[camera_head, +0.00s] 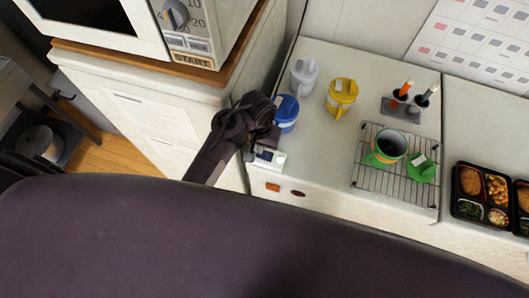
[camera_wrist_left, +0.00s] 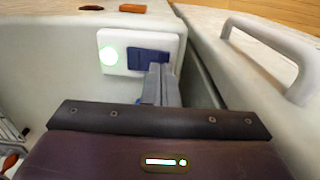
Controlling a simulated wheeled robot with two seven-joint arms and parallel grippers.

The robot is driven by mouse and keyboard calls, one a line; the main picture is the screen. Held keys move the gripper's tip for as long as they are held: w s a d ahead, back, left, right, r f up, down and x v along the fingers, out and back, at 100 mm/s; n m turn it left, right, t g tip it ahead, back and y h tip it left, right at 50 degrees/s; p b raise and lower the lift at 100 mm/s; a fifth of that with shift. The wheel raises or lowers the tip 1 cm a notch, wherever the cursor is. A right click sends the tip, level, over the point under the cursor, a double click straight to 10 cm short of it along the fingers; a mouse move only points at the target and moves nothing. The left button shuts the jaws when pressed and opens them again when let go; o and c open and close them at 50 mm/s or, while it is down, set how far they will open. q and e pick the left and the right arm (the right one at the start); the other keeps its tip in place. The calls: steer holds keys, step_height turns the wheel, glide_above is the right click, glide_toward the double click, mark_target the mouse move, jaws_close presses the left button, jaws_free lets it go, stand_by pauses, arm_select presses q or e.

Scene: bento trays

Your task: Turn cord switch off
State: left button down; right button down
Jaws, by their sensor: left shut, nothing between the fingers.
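The cord switch (camera_head: 271,162) is a white box at the near left edge of the white counter, beside my left gripper (camera_head: 250,154). In the left wrist view the switch (camera_wrist_left: 143,42) shows a glowing green-white round light (camera_wrist_left: 110,57) on the left and a dark blue rocker (camera_wrist_left: 146,62) on the right. My left gripper's grey fingers (camera_wrist_left: 160,75) are shut and empty, with their tips at the right part of the rocker. I cannot tell whether they touch or press it. My right gripper is not in view.
A blue-lidded cup (camera_head: 286,112) stands just behind the switch. A grey pitcher (camera_head: 304,76) and yellow pitcher (camera_head: 341,96) stand farther back. A wire rack (camera_head: 365,180) is to the right. A cabinet handle (camera_wrist_left: 275,40) juts out right of my fingers.

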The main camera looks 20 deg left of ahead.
arm_select(q)
steer(key=shift+f+b, duration=0.3)
steer(key=shift+f, duration=0.5)
step_height(320, 180, up, 3)
steer(key=shift+f+p, duration=0.2)
steer(key=shift+p, duration=0.85)
steer(key=shift+r, duration=2.25)
